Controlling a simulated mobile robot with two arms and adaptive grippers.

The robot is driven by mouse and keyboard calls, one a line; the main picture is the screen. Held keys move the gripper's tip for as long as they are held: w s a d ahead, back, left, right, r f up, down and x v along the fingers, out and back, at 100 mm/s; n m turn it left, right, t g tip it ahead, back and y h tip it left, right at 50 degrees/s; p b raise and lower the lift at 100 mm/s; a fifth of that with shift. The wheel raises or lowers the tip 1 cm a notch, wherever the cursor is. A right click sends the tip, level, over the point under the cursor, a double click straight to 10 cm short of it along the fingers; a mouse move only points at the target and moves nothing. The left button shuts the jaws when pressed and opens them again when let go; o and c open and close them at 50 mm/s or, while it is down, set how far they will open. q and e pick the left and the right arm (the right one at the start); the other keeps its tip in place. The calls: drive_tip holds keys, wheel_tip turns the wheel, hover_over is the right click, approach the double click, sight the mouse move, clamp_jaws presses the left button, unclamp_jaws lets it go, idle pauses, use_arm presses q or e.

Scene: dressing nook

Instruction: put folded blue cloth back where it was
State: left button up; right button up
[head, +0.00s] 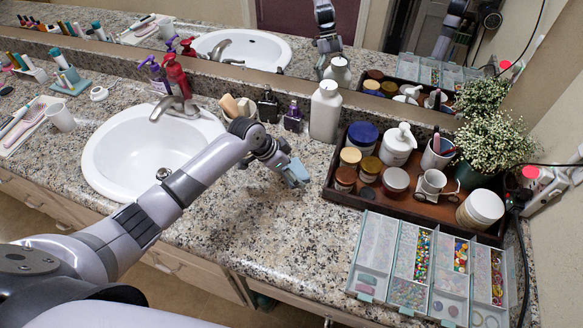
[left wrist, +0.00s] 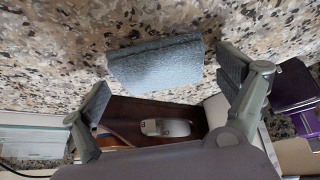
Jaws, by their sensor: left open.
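The folded blue cloth (left wrist: 157,66) lies on the speckled granite counter (head: 262,215). In the left wrist view it sits just beyond and between the two fingertips, with clear gaps at both sides. In the head view the cloth (head: 295,173) shows at the end of my left gripper (head: 275,160), to the left of the brown tray. My left gripper (left wrist: 163,80) is open and empty, close over the cloth. Part of the cloth is hidden by the gripper in the head view. My right gripper is not in view.
The brown tray (head: 331,186) with jars and bottles is at the right. The bead organizer (head: 400,262) lies in front of it. A white bottle (head: 325,111) and small dark bottles stand behind the gripper. The sink (head: 105,165) is at the left. Counter in front is clear.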

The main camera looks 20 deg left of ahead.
use_arm(q)
drive_tip(key=shift+a+r, duration=0.15)
drive_tip(key=shift+r, duration=0.3)
drive_tip(key=v, duration=1.1)
drive_tip(key=shift+s+r, duration=0.15)
drive_tip(key=shift+s, duration=0.05)
